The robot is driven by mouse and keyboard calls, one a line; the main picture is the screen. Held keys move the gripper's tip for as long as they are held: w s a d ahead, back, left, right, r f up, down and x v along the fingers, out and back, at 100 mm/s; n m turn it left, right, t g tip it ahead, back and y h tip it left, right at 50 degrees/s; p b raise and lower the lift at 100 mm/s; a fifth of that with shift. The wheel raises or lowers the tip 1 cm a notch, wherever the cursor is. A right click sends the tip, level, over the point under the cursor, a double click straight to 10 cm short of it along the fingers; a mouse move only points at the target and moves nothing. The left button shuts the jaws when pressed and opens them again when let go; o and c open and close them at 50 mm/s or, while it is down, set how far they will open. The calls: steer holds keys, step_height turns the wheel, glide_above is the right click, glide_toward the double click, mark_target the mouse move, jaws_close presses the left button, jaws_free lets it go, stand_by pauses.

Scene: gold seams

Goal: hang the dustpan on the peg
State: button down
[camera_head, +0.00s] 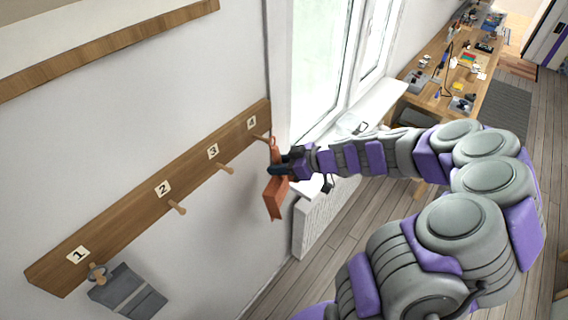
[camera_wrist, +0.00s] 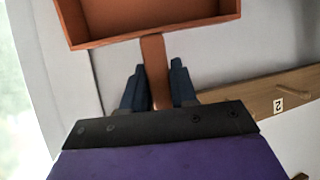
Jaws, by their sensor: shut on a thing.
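An orange-brown dustpan (camera_head: 274,200) hangs from my gripper (camera_head: 281,167) with its pan down and handle up, beside the right end of the wooden peg rail (camera_head: 125,205). In the wrist view my gripper (camera_wrist: 158,75) is shut on the handle, and the pan (camera_wrist: 150,20) fills the top. The upper handle end shows close to peg 4 (camera_head: 261,138); I cannot tell whether they touch. Peg 3 (camera_head: 226,169) and peg 2 (camera_head: 178,208) are bare. A grey item (camera_head: 127,292) hangs on peg 1 (camera_head: 97,270).
A window (camera_head: 320,65) with a white sill (camera_head: 372,110) is just right of the rail, above a white radiator-like panel (camera_head: 322,215). A cluttered wooden workbench (camera_head: 440,95) stands farther back. A wood-edged ledge (camera_head: 110,48) is above the rail. The plank floor (camera_head: 345,235) is clear.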

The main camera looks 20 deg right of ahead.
steer(key=shift+w+a+f+b, duration=0.25)
steer(key=shift+w+a, duration=0.1)
steer(key=shift+w, duration=0.2)
steer(key=shift+w+a+f+b, duration=0.2)
steer(key=shift+w+a, duration=0.15)
steer(key=shift+w, duration=0.25)
steer(key=shift+w+a+f+b, duration=0.15)
steer(key=shift+w+a+b, duration=0.15)
steer(key=shift+w, duration=0.25)
steer(key=shift+a+b, duration=0.1)
steer(key=shift+b, duration=0.2)
